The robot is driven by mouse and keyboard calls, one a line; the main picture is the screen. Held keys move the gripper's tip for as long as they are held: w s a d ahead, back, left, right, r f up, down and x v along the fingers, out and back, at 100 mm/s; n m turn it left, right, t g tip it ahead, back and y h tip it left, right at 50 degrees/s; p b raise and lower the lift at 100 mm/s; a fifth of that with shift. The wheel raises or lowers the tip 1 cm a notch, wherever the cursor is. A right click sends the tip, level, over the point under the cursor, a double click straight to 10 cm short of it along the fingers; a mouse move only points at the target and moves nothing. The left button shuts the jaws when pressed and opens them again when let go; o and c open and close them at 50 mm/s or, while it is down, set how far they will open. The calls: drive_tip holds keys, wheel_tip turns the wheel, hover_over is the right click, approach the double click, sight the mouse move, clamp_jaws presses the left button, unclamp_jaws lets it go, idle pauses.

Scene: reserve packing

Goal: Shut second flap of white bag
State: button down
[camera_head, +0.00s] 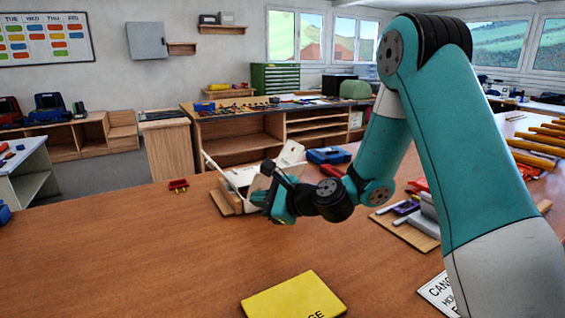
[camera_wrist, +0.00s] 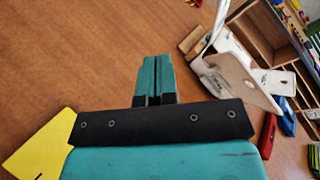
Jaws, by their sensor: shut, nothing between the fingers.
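The white bag (camera_head: 236,177) stands on the wooden table, partly hidden behind my gripper in the head view. A thin pale flap (camera_head: 211,163) sticks up on its left. A white panel with a dark mark (camera_head: 290,153) tilts up at its far right side. In the wrist view the bag (camera_wrist: 222,82) is at the upper right, with a pale flap (camera_wrist: 245,84) angled outward and a thin upright flap (camera_wrist: 217,24). My gripper (camera_head: 262,198) is in front of the bag; its fingers (camera_wrist: 156,72) are together and empty, apart from the bag in the wrist view.
Wooden blocks (camera_head: 222,203) sit by the bag's left side. A yellow sign (camera_head: 294,297) lies at the front. A blue case (camera_head: 328,155) and a small red item (camera_head: 179,185) are nearby.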

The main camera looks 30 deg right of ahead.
drive_tip(key=w+d+f+m+t+h+p, duration=0.1)
drive_tip(key=d+f+m+t+h, duration=0.1)
drive_tip(key=d+m+h, duration=0.35)
drive_tip(key=w+d+f+m+t+h+p, duration=0.1)
drive_tip(key=w+d+f+m+h, duration=0.1)
drive_tip(key=d+m, duration=0.65)
drive_tip(key=p, duration=0.9)
approach(278, 171)
drive_tip(key=w+f, duration=0.2)
drive_tip(key=w, duration=0.3)
drive_tip(key=shift+w+r+p, duration=0.3)
drive_tip(key=shift+w+p, duration=0.05)
drive_tip(key=shift+w, duration=0.35)
